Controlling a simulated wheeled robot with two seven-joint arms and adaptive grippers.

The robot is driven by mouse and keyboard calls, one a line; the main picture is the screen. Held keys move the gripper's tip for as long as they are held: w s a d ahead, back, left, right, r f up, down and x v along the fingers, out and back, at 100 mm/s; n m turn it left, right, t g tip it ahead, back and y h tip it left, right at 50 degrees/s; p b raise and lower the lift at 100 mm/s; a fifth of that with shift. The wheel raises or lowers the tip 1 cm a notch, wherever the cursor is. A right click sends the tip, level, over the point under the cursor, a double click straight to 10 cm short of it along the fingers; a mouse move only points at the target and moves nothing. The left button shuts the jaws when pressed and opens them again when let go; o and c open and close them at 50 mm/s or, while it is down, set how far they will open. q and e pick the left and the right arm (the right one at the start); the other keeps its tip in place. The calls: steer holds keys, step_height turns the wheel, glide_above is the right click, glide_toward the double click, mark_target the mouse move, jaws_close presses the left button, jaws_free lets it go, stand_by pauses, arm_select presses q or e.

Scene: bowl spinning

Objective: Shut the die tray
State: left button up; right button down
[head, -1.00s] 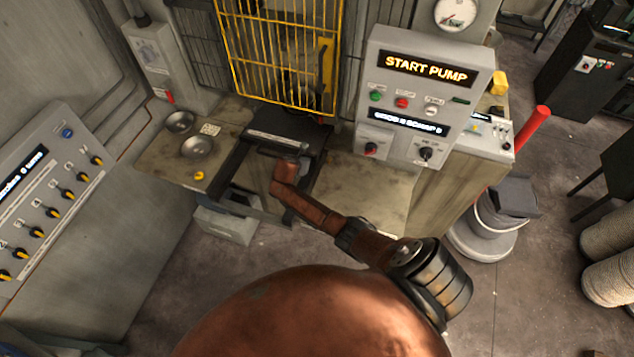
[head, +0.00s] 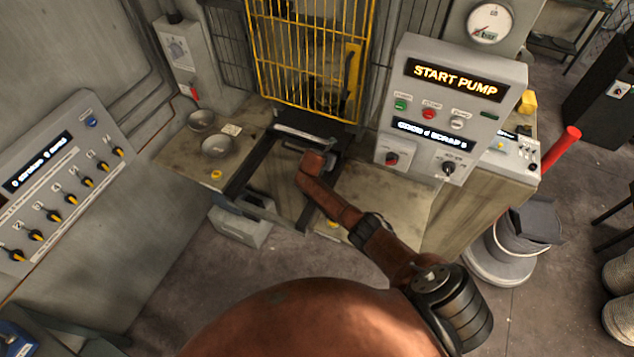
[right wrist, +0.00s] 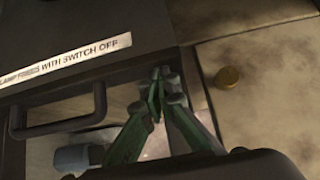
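The die tray (head: 302,136) is a dark flat drawer with a white label strip, in front of the yellow cage. Bare rails (head: 246,172) stretch forward from it, so part of its front run is clear. In the right wrist view, the tray (right wrist: 130,30) fills the upper left, with a bar handle (right wrist: 62,128) on its front. My right gripper (right wrist: 163,88) has its green fingers together, tips close to the tray front, right of the handle; whether they touch is unclear. Nothing shows between them. In the head view my right wrist hides the fingers. My left gripper is out of view.
The yellow cage (head: 310,60) stands behind the tray. Two metal bowls (head: 217,146) sit on the bench left of it. A control box (head: 450,105) reading "START PUMP" stands to the right. A yellow knob (right wrist: 228,77) is on the bench right of my fingers.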

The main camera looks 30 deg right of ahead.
steer(key=a+p, duration=0.1)
steer(key=s+p, duration=0.1)
steer(key=s+a+p, duration=0.1)
steer(key=shift+a+r, duration=0.25)
steer(key=shift+a, duration=0.05)
steer(key=v, duration=0.4)
steer(key=shift+s+a+f+p, duration=0.15)
steer(key=shift+s+a+p, duration=0.05)
steer(key=shift+a+p, duration=0.2)
steer(key=v, duration=0.5)
steer(key=shift+s+a+r, duration=0.15)
steer(key=shift+s+r, duration=0.05)
steer(key=shift+s, duration=0.05)
